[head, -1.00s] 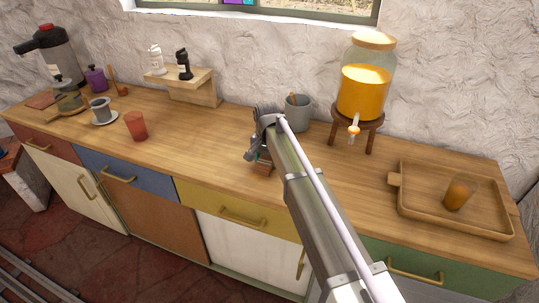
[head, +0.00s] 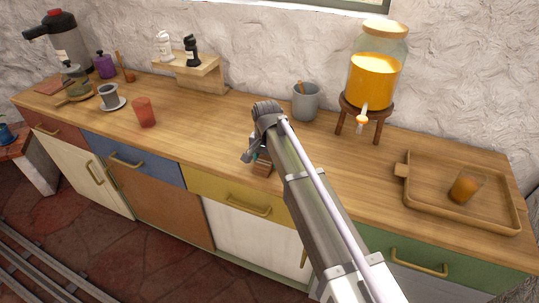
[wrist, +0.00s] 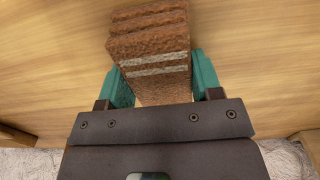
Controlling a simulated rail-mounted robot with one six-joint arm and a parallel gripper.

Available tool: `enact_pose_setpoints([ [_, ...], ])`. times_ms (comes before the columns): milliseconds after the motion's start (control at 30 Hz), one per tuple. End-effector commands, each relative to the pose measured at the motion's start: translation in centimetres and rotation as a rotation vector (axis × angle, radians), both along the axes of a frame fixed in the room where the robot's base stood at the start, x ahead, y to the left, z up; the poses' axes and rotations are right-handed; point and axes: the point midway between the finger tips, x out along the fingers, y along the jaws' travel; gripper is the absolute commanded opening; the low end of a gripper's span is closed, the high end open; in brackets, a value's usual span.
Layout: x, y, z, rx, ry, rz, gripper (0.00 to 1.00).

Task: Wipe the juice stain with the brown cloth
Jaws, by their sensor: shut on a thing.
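My gripper (head: 259,158) is over the front part of the wooden counter, near the middle. In the wrist view its teal fingers (wrist: 158,75) are shut on the brown cloth (wrist: 150,45), one on each side. The cloth is thick, folded and has pale stripes. It also shows small under my gripper in the head view (head: 262,169). I cannot tell whether it touches the counter. I see no juice stain; my arm hides part of the counter.
A grey mug (head: 306,104) and a juice dispenser (head: 375,82) on a stand are behind my arm. A wooden tray (head: 425,207) with a glass (head: 464,188) is at right. A red cup (head: 144,113) stands left. The counter between the cup and my gripper is clear.

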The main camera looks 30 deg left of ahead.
Motion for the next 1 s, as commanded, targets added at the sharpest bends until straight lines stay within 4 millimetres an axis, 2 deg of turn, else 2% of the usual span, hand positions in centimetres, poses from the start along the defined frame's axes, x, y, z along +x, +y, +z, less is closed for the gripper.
enact_pose_setpoints([
  [33, -0.9, -0.2, 0.0, 0.000, 0.003, 0.002, 0.37],
  [167, -2.1, -0.3, 0.0, 0.000, 0.002, 0.001, 0.37],
  [433, -2.3, -0.1, 0.0, 0.000, 0.001, 0.000, 0.37],
  [567, -1.6, 0.0, 0.1, 0.001, 0.001, -0.001, 0.37],
  [800, 1.1, 0.3, 0.2, 0.000, 0.000, -0.001, 0.37],
  [1000, 1.4, 0.3, 0.2, 0.000, 0.000, -0.001, 0.37],
])
